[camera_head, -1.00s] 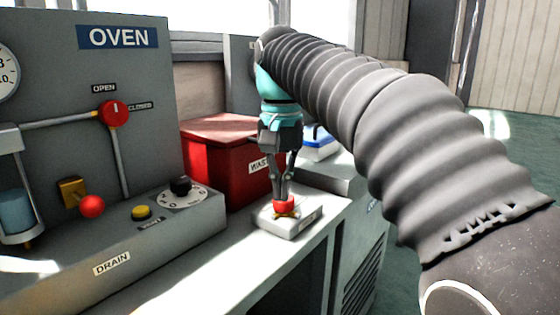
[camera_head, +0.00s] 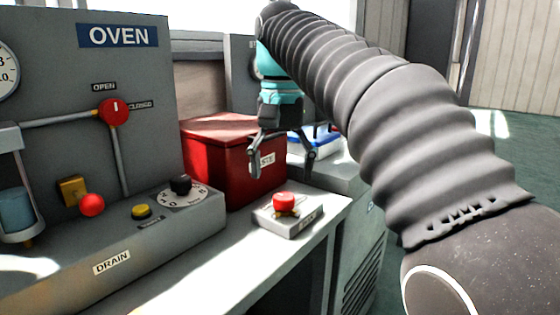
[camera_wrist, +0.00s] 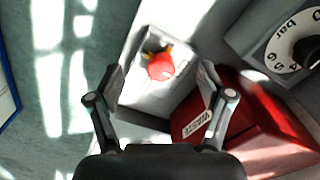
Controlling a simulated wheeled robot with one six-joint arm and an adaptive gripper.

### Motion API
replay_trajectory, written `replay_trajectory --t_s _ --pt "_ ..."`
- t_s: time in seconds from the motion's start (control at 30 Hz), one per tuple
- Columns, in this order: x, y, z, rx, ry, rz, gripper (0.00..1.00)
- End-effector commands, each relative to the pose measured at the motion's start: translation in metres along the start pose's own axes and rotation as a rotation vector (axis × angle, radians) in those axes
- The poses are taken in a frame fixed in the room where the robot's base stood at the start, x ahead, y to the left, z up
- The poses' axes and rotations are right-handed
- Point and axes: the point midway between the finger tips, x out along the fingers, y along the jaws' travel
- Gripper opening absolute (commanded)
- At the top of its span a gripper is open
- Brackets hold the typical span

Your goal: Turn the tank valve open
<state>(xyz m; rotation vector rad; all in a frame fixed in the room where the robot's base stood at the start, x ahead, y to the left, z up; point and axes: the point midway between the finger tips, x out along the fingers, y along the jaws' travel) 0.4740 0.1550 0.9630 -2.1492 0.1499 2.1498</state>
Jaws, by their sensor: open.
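A red round valve knob (camera_head: 114,111) with a white mark sits on the oven panel at the pipe junction, between OPEN and CLOSED labels; the mark points up toward OPEN. A small red knob (camera_head: 284,201) with brass parts under it sits on a pale grey block (camera_head: 289,224) on the bench. The small red knob also shows in the wrist view (camera_wrist: 161,66), between and beyond my fingertips. My gripper (camera_head: 281,168) is open and empty, above and apart from that knob. I cannot tell from the labels which red knob is the tank valve.
A red waste bin (camera_head: 219,160) stands behind the block. The oven console (camera_head: 110,240), at left, carries a black dial (camera_head: 181,186), a yellow button (camera_head: 141,211) and a red ball (camera_head: 92,205). The bench's front strip is clear.

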Motion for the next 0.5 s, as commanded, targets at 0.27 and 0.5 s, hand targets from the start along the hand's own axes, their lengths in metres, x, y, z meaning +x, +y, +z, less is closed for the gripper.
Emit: replay_trajectory --t_s 0.27,0.5 --pt "0.0 0.0 0.0 0.0 0.0 0.0 0.83" --pt "-0.005 0.014 0.008 0.003 0.002 -0.001 0.83"
